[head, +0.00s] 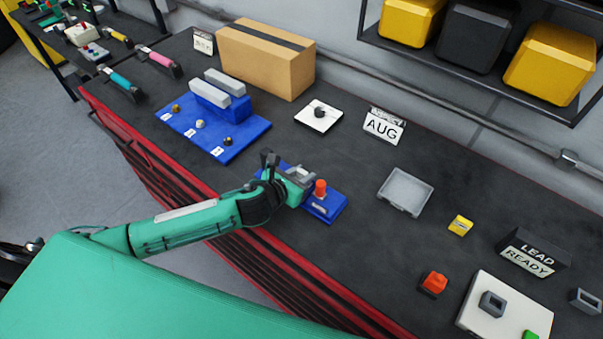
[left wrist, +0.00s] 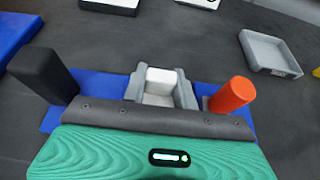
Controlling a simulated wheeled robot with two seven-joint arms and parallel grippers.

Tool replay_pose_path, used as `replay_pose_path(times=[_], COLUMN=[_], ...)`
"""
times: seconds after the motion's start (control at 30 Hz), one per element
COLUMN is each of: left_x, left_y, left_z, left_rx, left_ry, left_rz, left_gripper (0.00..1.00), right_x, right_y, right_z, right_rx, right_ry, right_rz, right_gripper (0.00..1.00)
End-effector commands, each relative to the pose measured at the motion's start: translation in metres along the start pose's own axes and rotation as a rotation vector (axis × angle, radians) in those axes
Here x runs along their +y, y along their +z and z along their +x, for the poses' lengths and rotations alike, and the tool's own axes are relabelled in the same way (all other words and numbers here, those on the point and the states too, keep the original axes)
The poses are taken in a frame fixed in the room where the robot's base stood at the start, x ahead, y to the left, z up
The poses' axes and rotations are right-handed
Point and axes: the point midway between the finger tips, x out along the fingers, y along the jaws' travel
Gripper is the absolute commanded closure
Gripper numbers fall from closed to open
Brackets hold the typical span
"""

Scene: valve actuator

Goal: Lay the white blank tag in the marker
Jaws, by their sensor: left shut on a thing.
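My left gripper (head: 299,173) is low over a small blue stand (head: 334,212) that looks like the marker. The stand carries a red-orange cylinder (head: 320,188) to the right of the gripper. In the left wrist view, my grey jaws (left wrist: 160,92) are shut on a white piece (left wrist: 158,77), which looks like the blank tag. The stand's blue base (left wrist: 95,88) shows behind them, with a black post (left wrist: 45,75) at left and the red-orange cylinder (left wrist: 232,94) at right. Whether the tag touches the stand is hidden. My right gripper is not in view.
A blue board (head: 235,143) with knobs and grey blocks lies at left, before a cardboard box (head: 265,60). A white plate (head: 309,117), an AUG sign (head: 384,128) and a grey tray (head: 405,191) stand behind. Yellow (head: 460,225) and red (head: 434,282) blocks lie to the right.

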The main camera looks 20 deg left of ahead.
Motion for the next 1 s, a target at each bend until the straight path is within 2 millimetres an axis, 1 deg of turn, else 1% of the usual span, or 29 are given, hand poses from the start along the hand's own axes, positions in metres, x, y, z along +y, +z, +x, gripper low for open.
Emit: replay_pose_path(times=[0.23, 0.27, 0.3, 0.37, 0.4, 0.67, 0.77, 0.87, 1.0], left_x=[0.000, 0.000, 0.000, 0.000, 0.000, 0.000, 0.000, 0.000, 0.001], left_y=[-0.006, -0.006, -0.006, -0.006, -0.006, -0.008, -0.009, -0.010, -0.010], left_z=[0.003, 0.002, 0.002, 0.002, 0.002, 0.002, -0.001, -0.009, -0.031], left_rx=[0.000, 0.001, 0.001, 0.002, 0.002, 0.004, 0.005, 0.005, 0.003], left_ry=[0.000, 0.000, 0.000, 0.000, 0.000, 0.000, 0.000, 0.001, 0.000], left_rz=[-0.001, 0.000, -0.001, -0.001, -0.001, -0.001, 0.000, 0.000, 0.003], left_gripper=[1.00, 0.70, 0.62, 0.50, 0.46, 0.46, 0.46, 0.46, 0.46], right_x=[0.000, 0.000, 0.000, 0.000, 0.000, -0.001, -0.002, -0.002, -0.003], right_y=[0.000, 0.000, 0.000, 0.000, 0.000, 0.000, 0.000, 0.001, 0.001], right_z=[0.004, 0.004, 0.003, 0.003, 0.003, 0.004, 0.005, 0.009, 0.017], right_rx=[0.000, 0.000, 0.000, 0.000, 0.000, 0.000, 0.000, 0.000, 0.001], right_ry=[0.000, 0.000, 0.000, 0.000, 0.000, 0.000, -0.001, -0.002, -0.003], right_rz=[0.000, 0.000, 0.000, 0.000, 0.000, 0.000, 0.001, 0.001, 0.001], right_gripper=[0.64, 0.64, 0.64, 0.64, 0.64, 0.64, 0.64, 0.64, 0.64])
